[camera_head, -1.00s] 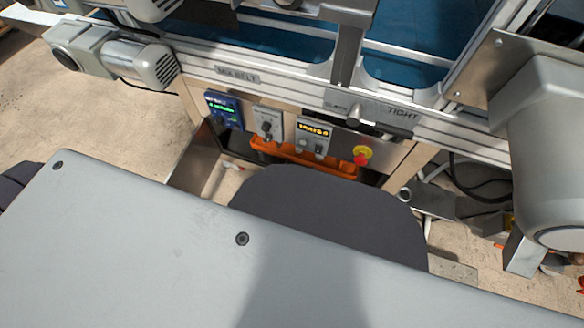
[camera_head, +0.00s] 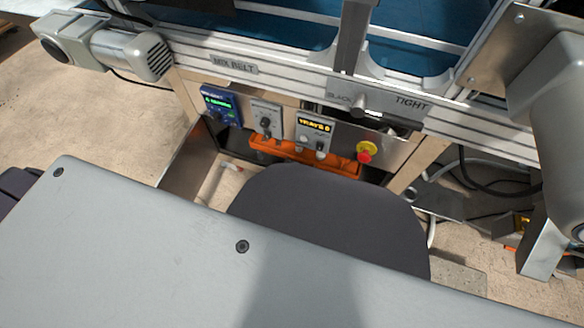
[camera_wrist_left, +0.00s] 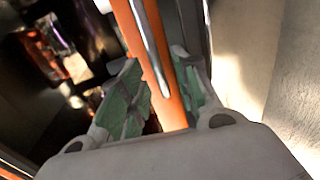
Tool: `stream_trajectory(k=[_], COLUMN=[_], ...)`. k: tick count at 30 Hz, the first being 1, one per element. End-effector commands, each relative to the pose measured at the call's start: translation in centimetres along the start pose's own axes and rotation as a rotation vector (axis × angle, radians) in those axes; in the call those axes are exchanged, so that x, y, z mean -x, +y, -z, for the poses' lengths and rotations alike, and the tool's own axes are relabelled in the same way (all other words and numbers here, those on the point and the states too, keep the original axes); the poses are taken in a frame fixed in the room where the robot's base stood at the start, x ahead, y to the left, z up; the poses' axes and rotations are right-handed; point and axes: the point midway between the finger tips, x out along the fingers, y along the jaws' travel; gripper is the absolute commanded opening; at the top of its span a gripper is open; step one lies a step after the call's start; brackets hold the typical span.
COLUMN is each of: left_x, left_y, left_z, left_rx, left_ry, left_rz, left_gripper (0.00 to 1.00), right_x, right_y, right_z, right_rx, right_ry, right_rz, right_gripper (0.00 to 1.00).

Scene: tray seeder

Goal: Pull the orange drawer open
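The orange drawer (camera_head: 345,168) sits low in the machine's front, under the control boxes in the head view. Its lower part is hidden behind my own dark body part. In the left wrist view the orange drawer front (camera_wrist_left: 172,108) runs between my fingers, with a silver handle bar (camera_wrist_left: 152,45) along it. My left gripper (camera_wrist_left: 158,95) has green-padded fingers, spread apart on either side of the orange front. The bar's near end lies between the fingertips, and I see no clear grip on it. My right gripper is in neither view.
A grey motor (camera_head: 135,58) juts out at upper left. Cables lie at right. Floor at left is clear.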

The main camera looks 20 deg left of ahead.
Motion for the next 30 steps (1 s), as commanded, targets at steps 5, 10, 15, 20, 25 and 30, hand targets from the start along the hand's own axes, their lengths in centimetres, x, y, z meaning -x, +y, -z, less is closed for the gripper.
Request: stream_trajectory(k=[5, 10, 15, 20, 25, 30], left_x=[-1.2, -1.8, -2.0, -2.0, -2.0, -2.0], left_y=[-0.1, -0.1, -0.1, 0.0, 0.0, 0.0], left_z=[0.0, 0.0, 0.0, 0.0, 0.0, 0.0], left_rx=[0.000, 0.000, 0.000, 0.000, 0.000, 0.000], left_ry=[0.000, 0.000, 0.000, 0.000, 0.000, 0.000], left_rz=[-0.001, 0.000, 0.001, 0.001, 0.001, 0.001], left_gripper=[0.31, 0.31, 0.31, 0.31, 0.17, 0.00], right_x=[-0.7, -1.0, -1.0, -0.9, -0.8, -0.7], right_y=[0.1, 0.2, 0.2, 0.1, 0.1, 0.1], right_z=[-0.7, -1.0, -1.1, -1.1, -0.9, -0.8], right_rx=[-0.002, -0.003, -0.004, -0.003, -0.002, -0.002], right_ry=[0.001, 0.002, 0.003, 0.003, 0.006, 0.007], right_rz=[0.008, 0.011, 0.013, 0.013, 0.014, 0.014], right_gripper=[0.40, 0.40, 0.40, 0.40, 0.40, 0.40])
